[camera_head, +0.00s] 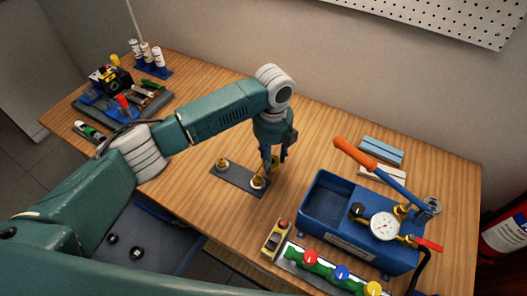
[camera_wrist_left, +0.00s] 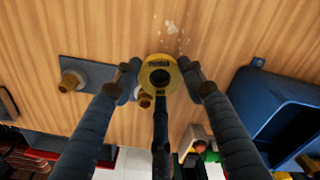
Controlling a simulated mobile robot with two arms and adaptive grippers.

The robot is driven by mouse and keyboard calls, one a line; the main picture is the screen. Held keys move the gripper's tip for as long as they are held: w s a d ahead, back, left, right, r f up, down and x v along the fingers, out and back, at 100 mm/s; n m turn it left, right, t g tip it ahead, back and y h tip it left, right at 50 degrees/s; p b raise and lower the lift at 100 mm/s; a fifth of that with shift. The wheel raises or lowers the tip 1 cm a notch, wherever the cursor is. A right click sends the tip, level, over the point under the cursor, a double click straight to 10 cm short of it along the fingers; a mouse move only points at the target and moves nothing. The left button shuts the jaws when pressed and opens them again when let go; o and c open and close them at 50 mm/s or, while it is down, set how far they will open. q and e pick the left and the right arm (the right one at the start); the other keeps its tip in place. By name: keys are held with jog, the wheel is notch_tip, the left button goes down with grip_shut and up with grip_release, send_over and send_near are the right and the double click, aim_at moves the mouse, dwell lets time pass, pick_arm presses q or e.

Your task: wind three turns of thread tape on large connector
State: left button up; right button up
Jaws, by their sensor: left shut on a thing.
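My left gripper (camera_head: 268,170) is shut on a yellow tape roll (camera_wrist_left: 160,72), with one finger at each side of it in the left wrist view. The roll is partly hidden by the gripper in the head view (camera_head: 276,160). Two brass connectors stand on a dark plate (camera_head: 236,183) on the bench. The right connector (camera_head: 257,182) is right beside my fingertips and partly covered by the roll in the wrist view (camera_wrist_left: 146,100). The left connector (camera_head: 222,164) stands apart. I cannot tell whether tape touches a connector. My right gripper is out of view.
A blue pump tank (camera_head: 333,205) with an orange handle (camera_head: 354,151) and a gauge stands to the right. A manifold with coloured knobs (camera_head: 341,272) and a yellow tool (camera_head: 275,240) lie in front. Blue and white bars (camera_head: 383,151) lie behind. Bench left of the plate is clear.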

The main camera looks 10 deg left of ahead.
pick_arm(q)
jog(key=shift+s+d+r+p, duration=0.2)
jog(key=shift+s+d+p, duration=0.55)
jog(key=shift+s+d, duration=0.15)
jog(key=s+p, duration=0.1)
jog(key=s+d+p, duration=0.1)
jog(key=shift+s+p, duration=0.35)
jog(key=shift+p, duration=0.05)
jog(key=shift+s+a+p, duration=0.1)
jog(key=shift+s+p, duration=0.6)
jog(key=shift+p, duration=0.1)
jog(key=shift+s+f, duration=0.1)
jog(key=shift+s, duration=0.3)
jog(key=shift+s+a, duration=0.1)
jog(key=shift+s, duration=0.2)
jog(key=shift+s+a+f, duration=0.1)
jog(key=shift+s+a, duration=0.1)
jog(key=shift+s, duration=0.15)
jog(key=shift+s+a, duration=0.8)
jog(key=shift+s, duration=0.25)
jog(key=shift+a, duration=0.1)
